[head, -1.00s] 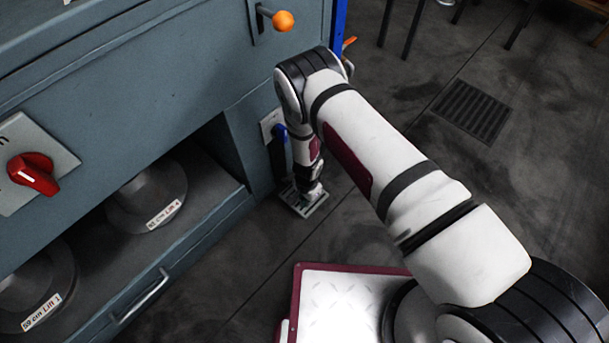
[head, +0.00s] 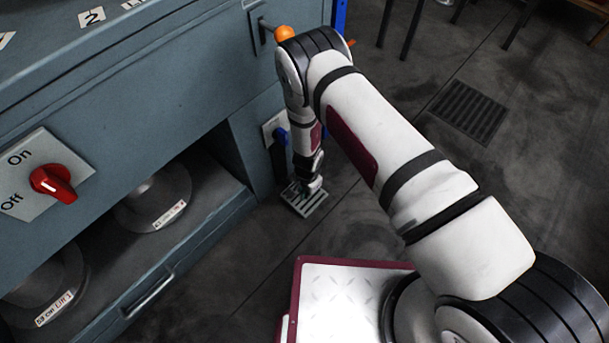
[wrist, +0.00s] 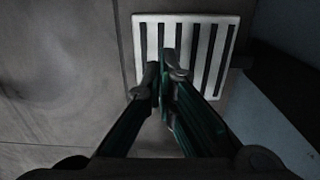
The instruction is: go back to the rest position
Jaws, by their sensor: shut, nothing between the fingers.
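My gripper (wrist: 161,78) points down in the wrist view, its two dark green fingers close together and empty. Below its tips is a pale slotted metal plate (wrist: 205,28) on the dark floor. In the head view my gripper (head: 315,187) is small and partly hidden by my wrist, at the end of my arm, just above that same plate (head: 297,203). It is beside the right end of the blue-grey press cabinet. I cannot tell the exact height of the fingertips above the plate.
The cabinet (head: 190,85) fills the left, with a red knob (head: 53,183), an orange ball handle (head: 284,33) and a blue lever (head: 281,137) close to my arm. Hat blocks (head: 152,197) sit on its lower shelf. Open floor (head: 400,70) with a dark grate (head: 467,112) lies to the right.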

